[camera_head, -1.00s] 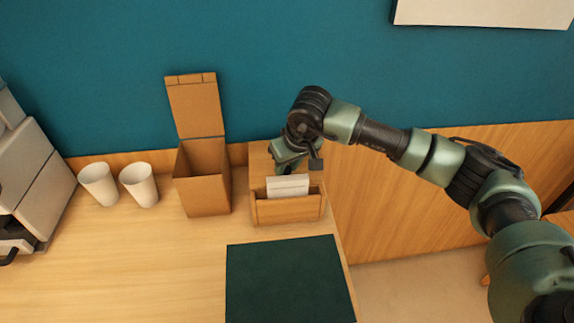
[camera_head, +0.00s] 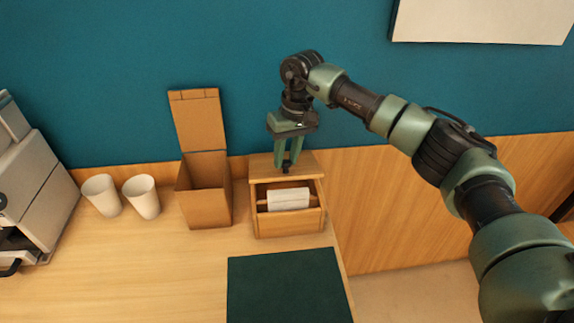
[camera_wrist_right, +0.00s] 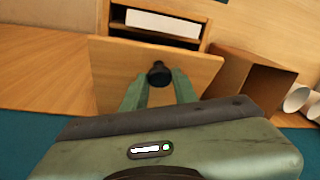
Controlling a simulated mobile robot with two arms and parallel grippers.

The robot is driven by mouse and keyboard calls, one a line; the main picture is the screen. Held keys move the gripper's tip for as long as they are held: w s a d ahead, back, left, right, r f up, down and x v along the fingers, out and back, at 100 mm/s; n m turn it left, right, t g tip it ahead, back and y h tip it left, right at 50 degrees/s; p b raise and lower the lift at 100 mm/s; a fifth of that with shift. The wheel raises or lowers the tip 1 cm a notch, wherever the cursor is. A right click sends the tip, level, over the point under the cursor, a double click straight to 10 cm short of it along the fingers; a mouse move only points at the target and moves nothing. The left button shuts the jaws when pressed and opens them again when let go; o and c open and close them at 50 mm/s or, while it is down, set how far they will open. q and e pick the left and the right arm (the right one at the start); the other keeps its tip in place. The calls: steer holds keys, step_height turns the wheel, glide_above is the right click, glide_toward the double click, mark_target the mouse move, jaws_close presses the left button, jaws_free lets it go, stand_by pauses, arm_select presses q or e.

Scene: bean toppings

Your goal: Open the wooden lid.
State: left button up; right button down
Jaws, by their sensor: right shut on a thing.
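A small wooden box (camera_head: 288,224) stands near the right end of the counter, open at the top, with white paper-like pieces (camera_head: 289,198) inside. Its wooden lid (camera_head: 310,162) is raised at the back of the box. My right gripper (camera_head: 287,166) points down, with its fingers shut on the lid's dark knob. In the right wrist view, the fingers (camera_wrist_right: 160,88) close around the black knob (camera_wrist_right: 159,72) on the lid (camera_wrist_right: 113,66); the box opening with the white pieces (camera_wrist_right: 162,23) shows past the lid's edge. My left gripper is not in view.
A tall brown box (camera_head: 206,205) with its own flap (camera_head: 199,122) upright stands close on the left. Two white cups (camera_head: 142,197) and a grey machine (camera_head: 38,190) are further left. A dark green mat (camera_head: 288,288) lies in front. The blue wall (camera_head: 250,60) is behind.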

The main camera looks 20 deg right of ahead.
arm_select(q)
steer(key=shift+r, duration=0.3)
arm_select(e)
steer(key=shift+w+d+r+g+y, duration=0.2)
steer(key=shift+w+r+g+y, duration=0.1)
steer(key=shift+w+r+g, duration=0.65)
steer(key=shift+r, duration=0.1)
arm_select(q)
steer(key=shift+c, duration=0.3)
